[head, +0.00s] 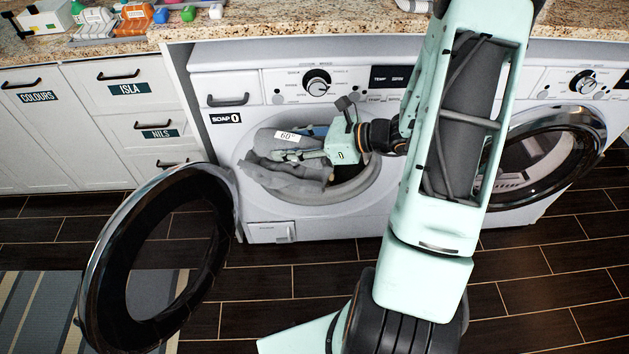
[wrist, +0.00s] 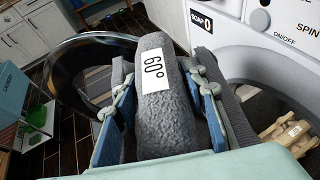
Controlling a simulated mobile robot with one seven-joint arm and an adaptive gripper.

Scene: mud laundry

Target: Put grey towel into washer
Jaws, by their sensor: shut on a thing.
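A grey towel (head: 264,142) with a white "60°" label is held at the front of the middle washer (head: 222,85). In the wrist view the rolled towel (wrist: 158,120) sits between the two blue-padded fingers. My gripper (head: 290,152) is shut on it, pointing left across the round opening (head: 345,185). More grey cloth hangs below the fingers over the lower left of the opening. Whether any of it is inside the drum cannot be told. The washer door (head: 100,255) stands open to the left. The cloth and gripper hide much of the opening.
A second washer (head: 550,85) on the right has its door (head: 545,155) open. White drawers (head: 115,95) stand left, under a granite counter (head: 240,30) with bottles. A striped rug (head: 40,300) lies on dark floor. A beige object (wrist: 290,133) shows at the wrist view's right.

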